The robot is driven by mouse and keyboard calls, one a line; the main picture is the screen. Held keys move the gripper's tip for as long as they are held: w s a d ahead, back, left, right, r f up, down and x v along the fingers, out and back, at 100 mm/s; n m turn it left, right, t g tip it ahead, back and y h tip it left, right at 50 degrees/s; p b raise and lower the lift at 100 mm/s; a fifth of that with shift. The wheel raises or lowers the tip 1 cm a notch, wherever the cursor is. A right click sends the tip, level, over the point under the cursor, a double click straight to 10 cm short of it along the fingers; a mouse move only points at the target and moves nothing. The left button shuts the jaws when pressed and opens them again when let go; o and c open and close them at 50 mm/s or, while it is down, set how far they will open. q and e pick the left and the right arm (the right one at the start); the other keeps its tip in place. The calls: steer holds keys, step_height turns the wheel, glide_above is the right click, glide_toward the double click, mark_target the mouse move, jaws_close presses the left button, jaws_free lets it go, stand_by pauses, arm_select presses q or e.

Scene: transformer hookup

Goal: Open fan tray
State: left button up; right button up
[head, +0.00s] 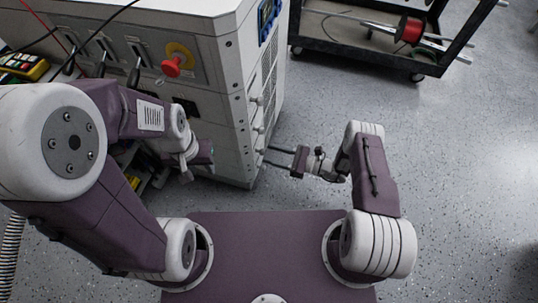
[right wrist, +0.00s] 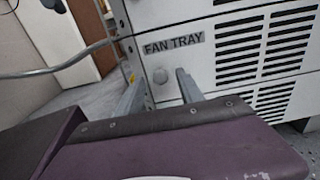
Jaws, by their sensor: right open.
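The fan tray (right wrist: 207,68) is a light grey panel with black vent slots and a "FAN TRAY" label in the right wrist view. My right gripper (head: 268,156) is open beside the cabinet's right side in the head view. The tray looks flush with the cabinet. My left gripper (head: 199,158) is near the cabinet's front, its jaws unclear.
The white cabinet (head: 222,60) has a red emergency button (head: 172,66) and plugged cables on its front. A dark cart (head: 340,47) with a red spool (head: 409,30) stands at the back right. Speckled floor (head: 460,170) is clear to the right. A grey cable crosses the right wrist view.

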steer(key=shift+x, duration=0.8)
jaws_close()
stand_by(0.8)
